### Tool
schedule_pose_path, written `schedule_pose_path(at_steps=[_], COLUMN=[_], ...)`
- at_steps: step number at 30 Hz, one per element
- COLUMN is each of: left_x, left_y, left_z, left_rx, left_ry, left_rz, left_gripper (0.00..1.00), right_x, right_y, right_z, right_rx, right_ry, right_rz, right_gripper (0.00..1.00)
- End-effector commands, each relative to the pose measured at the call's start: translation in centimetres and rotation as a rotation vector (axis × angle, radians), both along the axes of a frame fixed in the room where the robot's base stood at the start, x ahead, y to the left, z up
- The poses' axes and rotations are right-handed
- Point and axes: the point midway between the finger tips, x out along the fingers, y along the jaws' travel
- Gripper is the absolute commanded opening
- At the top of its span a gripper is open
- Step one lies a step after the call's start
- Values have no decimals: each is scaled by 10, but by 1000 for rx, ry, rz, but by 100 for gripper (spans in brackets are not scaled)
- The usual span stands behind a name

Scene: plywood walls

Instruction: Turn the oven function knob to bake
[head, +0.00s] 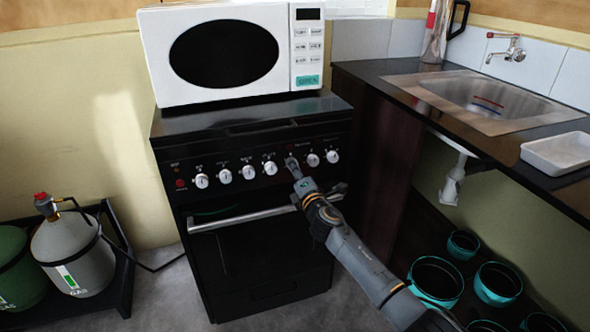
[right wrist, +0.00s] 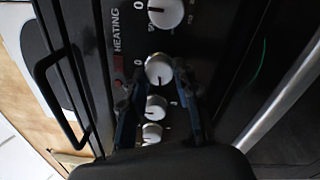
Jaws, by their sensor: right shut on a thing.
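The black oven (head: 250,240) has a row of white knobs along its front panel. My right gripper (head: 292,164) reaches the panel from the lower right, at the third knob from the right. In the right wrist view my right gripper (right wrist: 158,80) has a finger on each side of a white knob (right wrist: 158,69) and is shut on it. I take this as the oven function knob; its markings are too small to read. A dark pointer line shows on its face. In the head view the gripper mostly hides this knob. My left gripper is not in view.
Other white knobs (head: 248,172) sit close on both sides. The oven door handle (head: 240,218) runs below the panel. A white microwave (head: 220,52) stands on top. A counter with a sink (head: 490,98) is at right, gas cylinders (head: 75,252) at left.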

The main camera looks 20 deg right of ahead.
Motion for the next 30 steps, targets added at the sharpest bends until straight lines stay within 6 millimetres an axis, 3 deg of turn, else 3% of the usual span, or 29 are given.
schedule_pose_path(at_steps=[13, 30], left_x=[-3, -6], left_y=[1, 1], left_z=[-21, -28], left_rx=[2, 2], left_ry=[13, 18], left_rz=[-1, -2], left_gripper=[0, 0], right_x=[0, 0], right_y=[0, 0], right_z=[-1, -2], right_rx=[-269, -322], right_ry=[-7, -8], right_rz=[1, 1], right_gripper=[0, 0])
